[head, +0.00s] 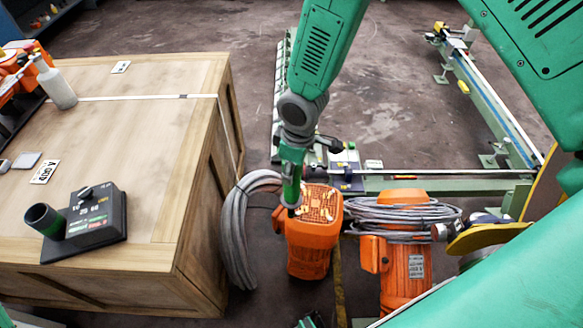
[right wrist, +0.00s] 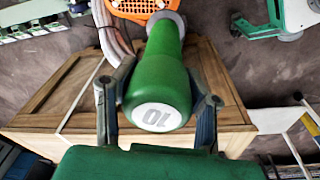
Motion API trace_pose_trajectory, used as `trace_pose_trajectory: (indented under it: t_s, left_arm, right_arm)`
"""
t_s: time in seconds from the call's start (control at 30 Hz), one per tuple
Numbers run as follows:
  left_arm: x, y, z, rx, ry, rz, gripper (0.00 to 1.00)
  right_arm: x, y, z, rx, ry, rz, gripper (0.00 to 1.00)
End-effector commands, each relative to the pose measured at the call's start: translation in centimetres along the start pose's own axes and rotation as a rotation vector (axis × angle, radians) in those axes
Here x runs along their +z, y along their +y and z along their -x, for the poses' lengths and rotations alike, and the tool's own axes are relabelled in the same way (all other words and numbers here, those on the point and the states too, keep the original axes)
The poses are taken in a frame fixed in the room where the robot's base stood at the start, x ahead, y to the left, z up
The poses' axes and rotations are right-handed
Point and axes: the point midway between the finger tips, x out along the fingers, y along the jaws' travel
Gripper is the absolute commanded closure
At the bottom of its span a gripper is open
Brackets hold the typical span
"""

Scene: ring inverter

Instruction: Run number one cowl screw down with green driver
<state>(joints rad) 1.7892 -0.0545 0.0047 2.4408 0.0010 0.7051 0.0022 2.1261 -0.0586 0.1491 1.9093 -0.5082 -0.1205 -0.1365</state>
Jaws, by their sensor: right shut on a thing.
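The green driver (head: 291,188) points down at the grilled top cowl (head: 320,203) of an orange motor (head: 308,258). In the right wrist view its handle (right wrist: 165,75) shows a white end cap with a mark like 10. My right gripper (head: 297,148) is shut on the handle, one finger each side (right wrist: 158,108). The driver's lower end is over the cowl's left part; whether its tip touches a screw cannot be told. Several pale pieces sit on the cowl, too small to read as numbered screws. The cowl also shows in the wrist view (right wrist: 140,8). My left gripper is not in view.
A wooden crate (head: 150,225) stands left, carrying a black driver stand (head: 105,235) with an empty cup, and a grey bottle (head: 57,85). Grey cable coils (head: 240,235) hang between crate and motor. A second orange motor (head: 405,265) with cable stands right. Green rails (head: 440,184) lie behind.

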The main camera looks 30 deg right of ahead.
Motion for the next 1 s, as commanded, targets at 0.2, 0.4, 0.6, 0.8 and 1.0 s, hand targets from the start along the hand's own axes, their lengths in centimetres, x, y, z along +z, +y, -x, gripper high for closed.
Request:
trace_pose_trajectory:
  t_s: [0.2,0.4,0.6,0.8,1.0]
  left_arm:
    - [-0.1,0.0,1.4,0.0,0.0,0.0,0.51]
    - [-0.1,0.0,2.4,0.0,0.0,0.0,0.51]
    - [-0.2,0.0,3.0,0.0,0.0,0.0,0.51]
    - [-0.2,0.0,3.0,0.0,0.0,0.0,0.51]
    - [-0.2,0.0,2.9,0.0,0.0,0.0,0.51]
  right_arm:
    - [-0.3,0.1,1.5,0.001,0.002,0.0,1.0]
    - [-0.4,0.1,2.6,0.001,0.003,0.0,1.0]
    - [-0.5,0.1,3.3,0.001,0.003,-0.001,1.0]
    - [-0.5,0.1,3.2,0.001,0.002,-0.001,1.0]
    - [-0.5,0.1,3.2,0.001,0.003,0.0,1.0]
